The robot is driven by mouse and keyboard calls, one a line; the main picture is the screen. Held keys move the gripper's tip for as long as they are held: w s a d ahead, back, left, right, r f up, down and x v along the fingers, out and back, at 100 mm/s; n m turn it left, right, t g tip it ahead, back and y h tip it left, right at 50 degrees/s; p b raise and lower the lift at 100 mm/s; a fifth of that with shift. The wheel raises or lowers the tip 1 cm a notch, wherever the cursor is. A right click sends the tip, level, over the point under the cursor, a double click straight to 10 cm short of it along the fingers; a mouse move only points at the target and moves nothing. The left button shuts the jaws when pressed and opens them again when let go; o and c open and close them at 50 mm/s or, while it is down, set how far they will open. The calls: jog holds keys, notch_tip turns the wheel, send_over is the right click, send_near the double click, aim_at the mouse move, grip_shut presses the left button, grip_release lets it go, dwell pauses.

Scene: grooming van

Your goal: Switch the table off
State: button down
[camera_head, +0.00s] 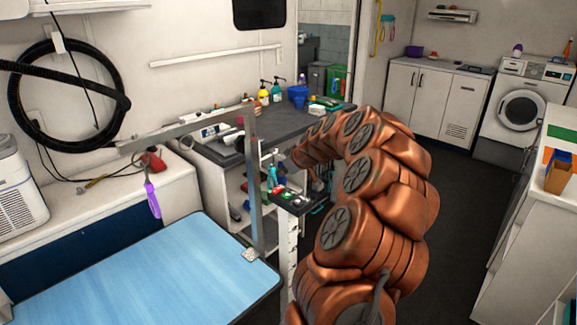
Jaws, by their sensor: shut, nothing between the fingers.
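The grooming table has a light blue top (150,270) with a dark edge at the lower left. A grey metal grooming arm (252,180) rises at its right corner. A small black control box (286,198) sits on a white post (292,250) beside that corner. Its top carries a red button (277,190), a green one and a pale one, too small to read. My copper arm arches up from the bottom, right of the box, and bends over toward the counter. My gripper does not show clearly; the arm's far end is beside and beyond the box.
A dark-topped counter (270,125) with bottles and a blue bucket (298,95) stands behind. A black hose (55,95) hangs on the left wall. A washing machine (520,105) and white cabinets (430,95) are at back right. The dark floor (460,185) at right is clear.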

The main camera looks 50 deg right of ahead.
aim_at(277, 190)
jog(key=x, duration=0.3)
jog(key=shift+w+f+p, duration=0.15)
jog(key=shift+p, duration=0.2)
jog(key=f, duration=0.1)
jog(key=f+p, duration=0.1)
jog(key=f, duration=0.1)
jog(key=shift+d, duration=0.25)
jog(key=shift+d+f, duration=0.1)
jog(key=shift+f, duration=0.35)
